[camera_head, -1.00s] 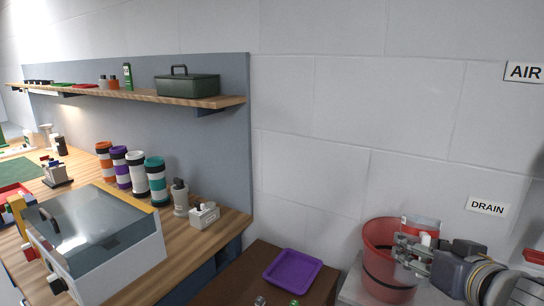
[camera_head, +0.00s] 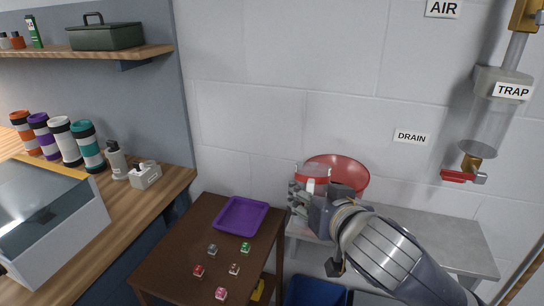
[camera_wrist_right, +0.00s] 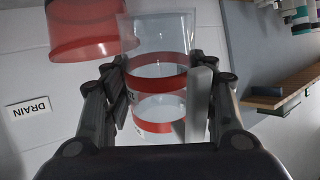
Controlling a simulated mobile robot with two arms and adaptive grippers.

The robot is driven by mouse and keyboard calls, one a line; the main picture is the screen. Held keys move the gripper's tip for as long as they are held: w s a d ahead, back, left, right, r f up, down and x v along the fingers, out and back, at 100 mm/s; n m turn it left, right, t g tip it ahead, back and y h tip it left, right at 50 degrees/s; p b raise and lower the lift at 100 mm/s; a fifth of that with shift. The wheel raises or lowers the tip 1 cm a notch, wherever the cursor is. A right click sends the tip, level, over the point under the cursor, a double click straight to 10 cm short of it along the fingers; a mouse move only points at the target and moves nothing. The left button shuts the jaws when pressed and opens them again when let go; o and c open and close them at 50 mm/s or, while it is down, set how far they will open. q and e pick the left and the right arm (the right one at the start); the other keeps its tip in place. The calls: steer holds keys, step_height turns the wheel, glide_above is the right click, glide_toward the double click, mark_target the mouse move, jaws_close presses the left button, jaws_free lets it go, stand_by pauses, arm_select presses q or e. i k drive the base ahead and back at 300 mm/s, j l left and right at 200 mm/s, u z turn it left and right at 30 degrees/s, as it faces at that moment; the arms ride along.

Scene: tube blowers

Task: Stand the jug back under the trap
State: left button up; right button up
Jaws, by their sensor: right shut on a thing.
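The jug (camera_head: 314,173) is clear with red bands and is held in my right gripper (camera_head: 301,198), in front of the left part of the red bucket's rim. In the right wrist view the jug (camera_wrist_right: 160,100) sits between the two fingers, which are shut on it. That view is upside down, so the jug's tilt is hard to tell. The trap (camera_head: 490,125) is a clear cylinder on the wall at the right, with a brass valve and red handle (camera_head: 458,176) below it. My left gripper is not in view.
The red bucket (camera_head: 350,172) stands against the wall on a grey bench (camera_head: 445,236); bare bench lies to its right, below the trap. A brown table (camera_head: 180,245) holds a purple tray (camera_head: 232,216) and several small cubes. A blue bin (camera_head: 318,292) is under the bench.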

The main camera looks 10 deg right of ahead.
mark_target(440, 240)
steer(key=l+z, duration=0.2)
steer(key=z, duration=0.15)
steer(key=l+z, duration=0.15)
steer(key=z, duration=0.2)
steer(key=i+l+z, duration=0.1)
steer(key=z, duration=0.3)
steer(key=i+j, duration=0.15)
steer(key=i, duration=0.15)
